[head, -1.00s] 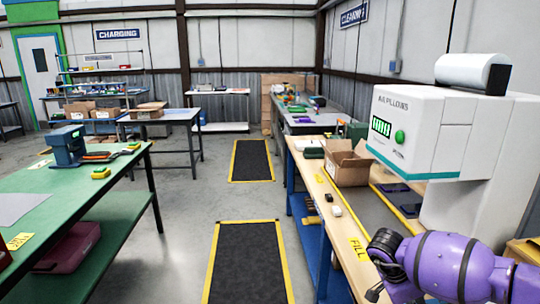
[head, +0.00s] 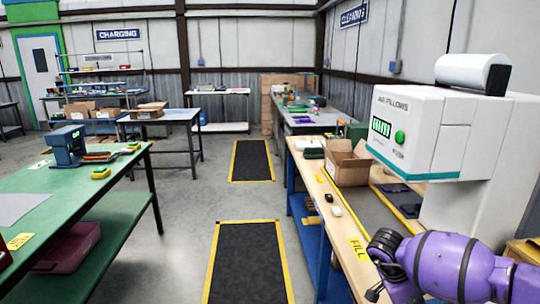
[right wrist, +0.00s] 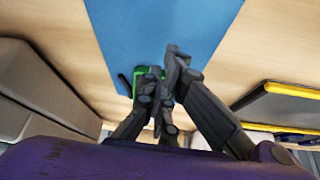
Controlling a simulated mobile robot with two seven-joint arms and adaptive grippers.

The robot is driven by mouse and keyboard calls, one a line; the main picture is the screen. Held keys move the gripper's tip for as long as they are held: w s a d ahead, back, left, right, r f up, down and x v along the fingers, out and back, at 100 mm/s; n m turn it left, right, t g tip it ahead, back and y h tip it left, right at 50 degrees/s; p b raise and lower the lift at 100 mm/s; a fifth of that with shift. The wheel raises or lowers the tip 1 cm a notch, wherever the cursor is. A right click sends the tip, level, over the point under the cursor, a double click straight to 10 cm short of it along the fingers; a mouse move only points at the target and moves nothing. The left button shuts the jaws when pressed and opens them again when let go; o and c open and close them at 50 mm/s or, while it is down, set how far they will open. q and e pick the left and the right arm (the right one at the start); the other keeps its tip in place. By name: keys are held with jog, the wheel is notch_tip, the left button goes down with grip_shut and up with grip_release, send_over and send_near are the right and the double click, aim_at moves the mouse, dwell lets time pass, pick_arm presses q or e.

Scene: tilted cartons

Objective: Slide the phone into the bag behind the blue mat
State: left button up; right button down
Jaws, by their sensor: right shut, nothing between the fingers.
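A blue mat (right wrist: 160,25) lies on a pale wooden surface in the right wrist view. My right gripper (right wrist: 164,66) is over the mat's near end, with its dark fingers together and nothing between them. A green thing (right wrist: 141,76) shows partly behind the fingers, and a small dark shape (right wrist: 125,86) lies left of it; I cannot tell whether either is the phone. I cannot make out the bag. My left gripper is out of view.
In the right wrist view a grey block-like body (right wrist: 45,95) stands left, and a dark yellow-edged panel (right wrist: 285,105) lies right. In the head view a white machine (head: 420,135) and an open carton (head: 348,166) stand on the right bench. The aisle with dark mats (head: 248,262) is clear.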

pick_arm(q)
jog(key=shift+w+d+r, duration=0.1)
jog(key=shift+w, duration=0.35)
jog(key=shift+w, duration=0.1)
pick_arm(e)
jog(key=shift+f, duration=0.15)
jog(key=shift+f, duration=0.15)
jog(key=shift+f+b, duration=0.3)
jog(key=shift+f, duration=0.2)
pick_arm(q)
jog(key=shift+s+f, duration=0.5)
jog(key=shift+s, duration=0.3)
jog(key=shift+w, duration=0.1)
pick_arm(e)
jog(key=shift+r, duration=0.1)
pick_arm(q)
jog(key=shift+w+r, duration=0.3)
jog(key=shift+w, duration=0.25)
pick_arm(e)
jog(key=shift+r, duration=0.15)
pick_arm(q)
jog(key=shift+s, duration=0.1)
pick_arm(e)
jog(key=shift+d, duration=0.1)
